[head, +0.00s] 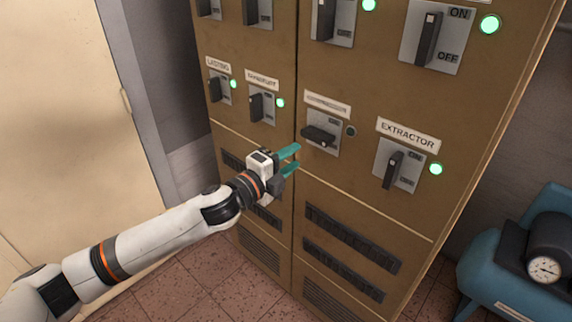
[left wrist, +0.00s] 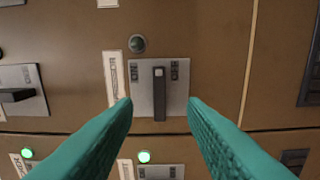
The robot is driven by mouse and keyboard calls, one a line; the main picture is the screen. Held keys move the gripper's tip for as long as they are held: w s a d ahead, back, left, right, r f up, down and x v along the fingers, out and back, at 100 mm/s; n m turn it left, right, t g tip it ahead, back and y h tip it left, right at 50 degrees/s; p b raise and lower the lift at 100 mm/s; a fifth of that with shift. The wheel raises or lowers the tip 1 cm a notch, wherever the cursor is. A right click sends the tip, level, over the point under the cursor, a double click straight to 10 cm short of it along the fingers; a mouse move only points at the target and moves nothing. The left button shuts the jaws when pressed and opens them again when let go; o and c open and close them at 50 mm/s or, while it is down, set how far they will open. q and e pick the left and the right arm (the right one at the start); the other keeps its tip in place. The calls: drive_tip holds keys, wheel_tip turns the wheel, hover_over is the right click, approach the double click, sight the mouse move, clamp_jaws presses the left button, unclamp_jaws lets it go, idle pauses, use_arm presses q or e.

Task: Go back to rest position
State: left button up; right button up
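My left gripper (head: 290,161) is open and empty, with teal fingers, in front of the brown electrical cabinet (head: 365,215). It is just left of and below the compressor switch (head: 319,136). That switch has its handle turned sideways and the lamp beside it (head: 350,132) is dark. In the left wrist view the same switch (left wrist: 159,95) and its dark lamp (left wrist: 137,43) lie ahead, between and beyond the open fingertips, apart from them. The extractor switch (head: 393,169) has an upright handle and a lit green lamp (head: 435,169). My right gripper is not in view.
Several other switches with lit green lamps are on the cabinet, such as the lasting switch (head: 216,90). A blue machine with a gauge (head: 544,268) stands at the lower right. A cream panel (head: 70,110) is at the left. Tiled floor (head: 205,270) shows below.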

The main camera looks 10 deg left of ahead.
use_arm(q)
drive_tip(key=shift+s+a, duration=0.35)
drive_tip(key=shift+s, duration=0.1)
